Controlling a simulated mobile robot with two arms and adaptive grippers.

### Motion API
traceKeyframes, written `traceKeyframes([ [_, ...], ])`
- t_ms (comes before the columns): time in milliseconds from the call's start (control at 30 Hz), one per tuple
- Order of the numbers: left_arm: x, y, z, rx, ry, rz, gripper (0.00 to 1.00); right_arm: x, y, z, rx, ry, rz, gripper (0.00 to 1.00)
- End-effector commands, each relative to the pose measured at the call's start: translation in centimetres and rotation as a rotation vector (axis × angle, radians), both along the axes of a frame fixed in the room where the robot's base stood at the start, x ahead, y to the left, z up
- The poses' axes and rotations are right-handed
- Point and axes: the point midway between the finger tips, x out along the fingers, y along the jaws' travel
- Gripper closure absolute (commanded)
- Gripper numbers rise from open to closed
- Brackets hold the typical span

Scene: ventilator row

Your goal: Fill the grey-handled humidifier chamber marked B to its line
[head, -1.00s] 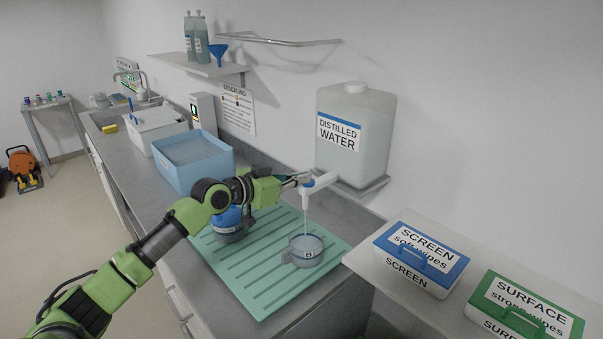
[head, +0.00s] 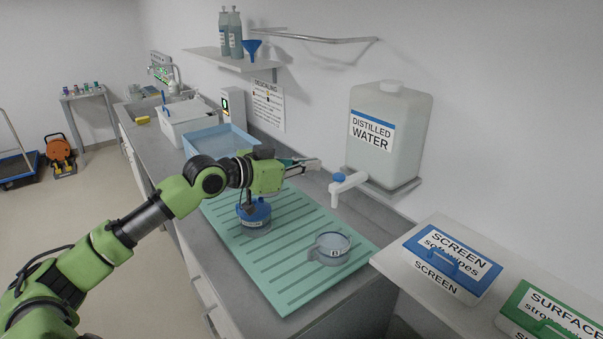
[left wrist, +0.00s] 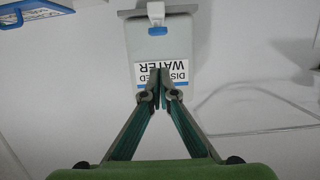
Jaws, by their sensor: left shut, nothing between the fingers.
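The clear chamber marked B (head: 333,250) stands on the green ribbed mat (head: 285,284), below and slightly left of the white tap (head: 347,187). Its handle is on its left side; the water level inside is hard to make out. The tap, with a blue lever piece (head: 338,177), comes from the distilled water tank (head: 388,140). No stream shows below it. My left gripper (head: 317,165) is shut and empty, just left of the tap and apart from it. In the left wrist view its closed fingertips (left wrist: 160,74) overlap the tank (left wrist: 158,48). My right gripper is out of view.
A blue-lidded chamber (head: 254,212) stands on the mat, partly behind my arm. A blue tub (head: 215,138) and a white lidded box (head: 190,128) stand farther back. Wipe boxes marked SCREEN (head: 448,285) and SURFACE (head: 515,325) sit on the right shelf.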

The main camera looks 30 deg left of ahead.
Motion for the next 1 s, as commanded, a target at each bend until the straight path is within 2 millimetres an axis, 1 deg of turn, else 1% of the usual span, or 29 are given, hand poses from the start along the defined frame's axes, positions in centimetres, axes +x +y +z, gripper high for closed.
traceKeyframes([
  [33, -0.6, 0.3, -0.4, 0.004, 0.002, 0.001, 1.0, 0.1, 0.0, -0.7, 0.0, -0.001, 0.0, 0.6],
  [200, -1.7, 0.7, 0.2, 0.0, 0.0, 0.002, 1.0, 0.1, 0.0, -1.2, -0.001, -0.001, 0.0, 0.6],
  [300, -2.1, 0.7, 0.5, 0.0, -0.001, 0.001, 1.0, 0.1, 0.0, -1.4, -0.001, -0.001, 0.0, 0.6],
  [900, -2.2, 0.8, 0.8, -0.001, -0.003, 0.0, 1.0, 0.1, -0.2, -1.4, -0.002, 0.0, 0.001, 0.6],
  [967, -2.2, 0.8, 0.6, 0.0, -0.001, 0.0, 1.0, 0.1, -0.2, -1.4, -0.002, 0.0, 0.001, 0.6],
  [1000, -2.3, 0.6, 0.2, 0.001, 0.005, -0.002, 1.0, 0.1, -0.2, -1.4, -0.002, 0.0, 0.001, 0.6],
])
